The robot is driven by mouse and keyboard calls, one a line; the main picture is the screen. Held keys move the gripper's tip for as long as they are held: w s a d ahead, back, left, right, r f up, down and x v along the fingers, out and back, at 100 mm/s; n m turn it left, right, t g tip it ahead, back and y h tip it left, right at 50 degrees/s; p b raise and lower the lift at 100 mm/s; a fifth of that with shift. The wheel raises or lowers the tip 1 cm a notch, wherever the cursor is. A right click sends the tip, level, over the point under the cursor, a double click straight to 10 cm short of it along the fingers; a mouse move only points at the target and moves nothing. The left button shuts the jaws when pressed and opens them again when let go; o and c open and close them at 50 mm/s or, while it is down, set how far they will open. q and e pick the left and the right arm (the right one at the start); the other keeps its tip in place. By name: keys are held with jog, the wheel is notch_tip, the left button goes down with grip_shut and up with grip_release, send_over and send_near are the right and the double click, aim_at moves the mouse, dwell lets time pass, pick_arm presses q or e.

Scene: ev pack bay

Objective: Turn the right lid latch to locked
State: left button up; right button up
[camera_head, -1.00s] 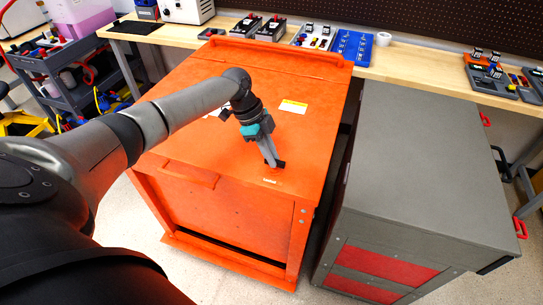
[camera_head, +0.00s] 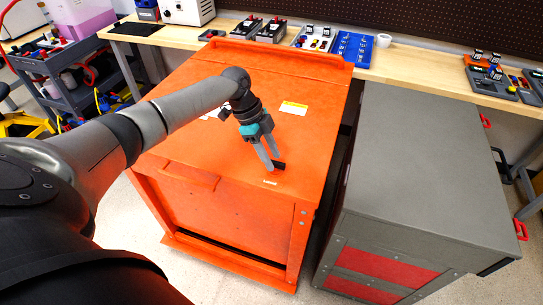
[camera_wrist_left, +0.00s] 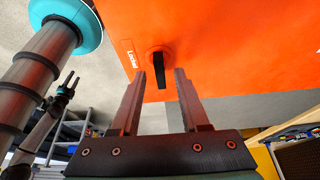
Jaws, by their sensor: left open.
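The orange box lid (camera_head: 225,135) carries a black latch (camera_head: 280,165) near its front right corner, with a small white label (camera_head: 269,182) just in front. My left gripper (camera_head: 273,163) points down at the latch, its fingers spread. In the left wrist view the latch (camera_wrist_left: 159,70) shows between the two open fingertips of my left gripper (camera_wrist_left: 160,74), with no visible grip on it. The label there reads "Locked" (camera_wrist_left: 131,54) and lies beside the latch. What looks like my right gripper (camera_wrist_left: 69,86) is small and dark at the left of the wrist view; its opening is unclear.
A grey cabinet (camera_head: 425,160) with red panels stands close on the right of the orange box. A wooden bench (camera_head: 410,70) with trays of parts runs behind. A tool cart (camera_head: 75,95) stands at the left. The lid is mostly bare apart from paper labels (camera_head: 293,107).

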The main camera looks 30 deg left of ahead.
pick_arm(q)
jog(key=p+v, duration=0.1)
jog(key=v, duration=1.3)
jog(key=shift+r, duration=0.3)
jog(key=shift+f, duration=0.1)
